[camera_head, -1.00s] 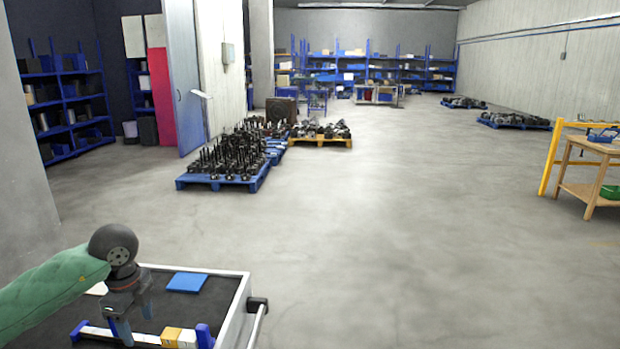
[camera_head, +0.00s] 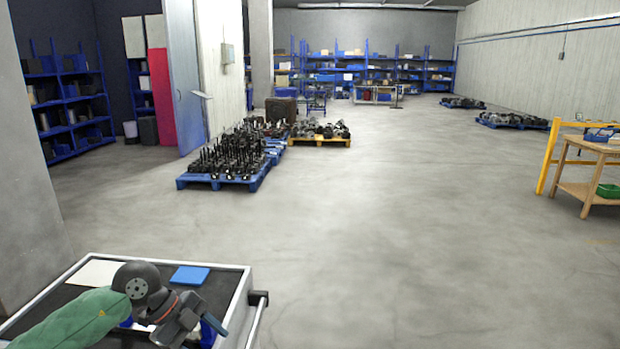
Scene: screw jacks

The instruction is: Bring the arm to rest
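My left arm, in a green sleeve, comes in from the lower left of the head view. Its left gripper (camera_head: 190,325) is over the dark top of a cart (camera_head: 222,291), near the cart's right side. The gripper is tilted, and its fingers overlap blue parts behind it, so I cannot tell whether it is open or shut. My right arm and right gripper are out of view.
On the cart lie a blue square (camera_head: 189,276) and a white sheet (camera_head: 97,273). A handle (camera_head: 257,318) sticks out at its right. Blue pallets of dark jacks (camera_head: 225,160) stand farther off. A wooden table (camera_head: 590,175) is at right. The middle floor is clear.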

